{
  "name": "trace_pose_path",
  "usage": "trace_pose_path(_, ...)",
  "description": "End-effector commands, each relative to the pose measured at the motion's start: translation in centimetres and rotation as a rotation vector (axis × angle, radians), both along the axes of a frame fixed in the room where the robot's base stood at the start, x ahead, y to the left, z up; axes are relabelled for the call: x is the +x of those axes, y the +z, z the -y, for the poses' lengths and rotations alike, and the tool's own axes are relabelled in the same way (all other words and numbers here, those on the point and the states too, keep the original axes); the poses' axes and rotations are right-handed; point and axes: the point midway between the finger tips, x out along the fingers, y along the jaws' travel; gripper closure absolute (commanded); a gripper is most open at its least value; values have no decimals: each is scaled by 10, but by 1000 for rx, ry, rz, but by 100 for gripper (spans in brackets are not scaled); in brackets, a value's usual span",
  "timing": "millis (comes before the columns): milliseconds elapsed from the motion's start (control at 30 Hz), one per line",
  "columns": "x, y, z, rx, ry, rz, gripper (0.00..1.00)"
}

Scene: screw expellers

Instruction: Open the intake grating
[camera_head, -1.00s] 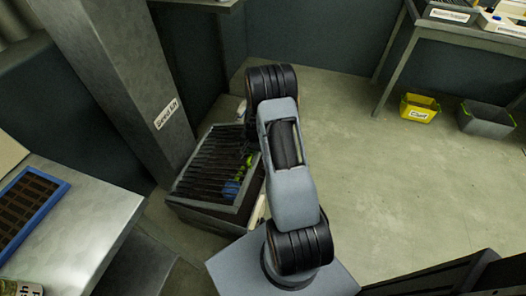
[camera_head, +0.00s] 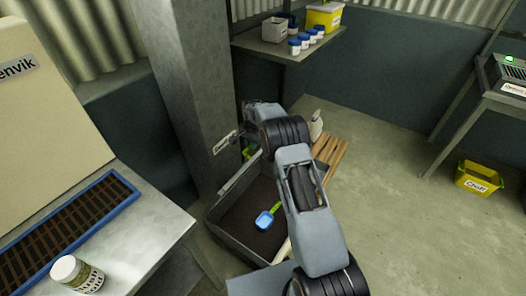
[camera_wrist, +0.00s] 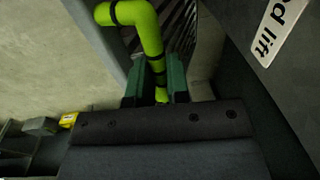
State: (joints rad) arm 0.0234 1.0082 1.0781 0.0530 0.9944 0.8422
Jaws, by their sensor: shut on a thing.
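The intake box (camera_head: 222,232) stands on the floor at the foot of the grey column, its mouth uncovered, showing a dark inside. The intake grating (camera_head: 238,176) stands raised at the box's column side, seen almost edge-on; its dark bars (camera_wrist: 182,28) show in the wrist view. My gripper (camera_wrist: 157,82) is shut on the grating's bright green handle (camera_wrist: 142,30). In the head view the handle (camera_head: 249,152) is a small green patch beside the column, and my wrist hides most of the jaws.
A blue scoop (camera_head: 265,220) lies inside the box. The grey column (camera_head: 190,90) stands close to my gripper. A wooden pallet (camera_head: 331,150) lies behind the box. A steel table (camera_head: 150,225) is at left; open floor lies right.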

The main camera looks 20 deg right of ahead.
Motion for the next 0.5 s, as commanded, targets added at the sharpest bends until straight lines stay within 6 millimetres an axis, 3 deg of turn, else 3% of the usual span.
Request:
trace_pose_path(33,1,-7,-9,3,7,-13,100)
trace_pose_path(200,13,-3,-22,2,12,-16,100)
trace_pose_path(500,20,-1,-31,3,15,-20,100)
